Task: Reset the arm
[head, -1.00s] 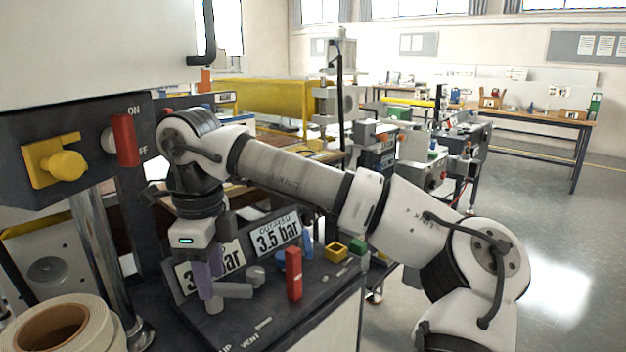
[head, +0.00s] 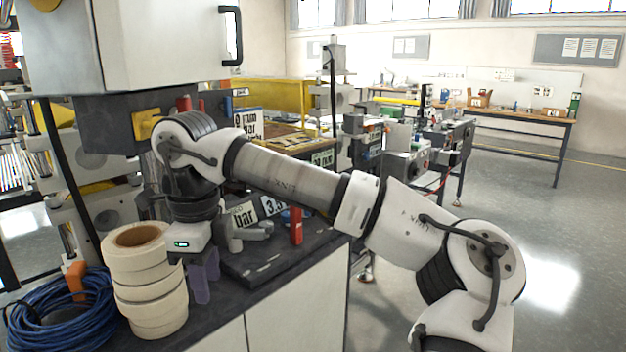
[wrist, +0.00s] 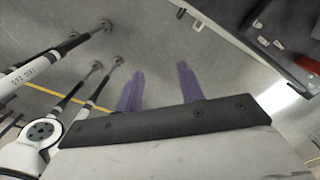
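My arm reaches across the head view from the lower right to the left. My gripper (head: 203,277) points down over the dark bench top (head: 262,290), just right of a stack of tape rolls (head: 148,290). In the wrist view its two purple fingers (wrist: 159,88) stand apart with nothing between them. The wrist view shows grey floor beyond the fingers. In the head view the fingers overlap, and my wrist hides part of the control panel behind it.
A red lever (head: 296,226) and gauge labels stand on the panel right of my gripper. A coil of blue cable (head: 62,312) lies at the lower left. A white cabinet (head: 160,45) with a black handle hangs above. Open floor (head: 560,240) lies to the right.

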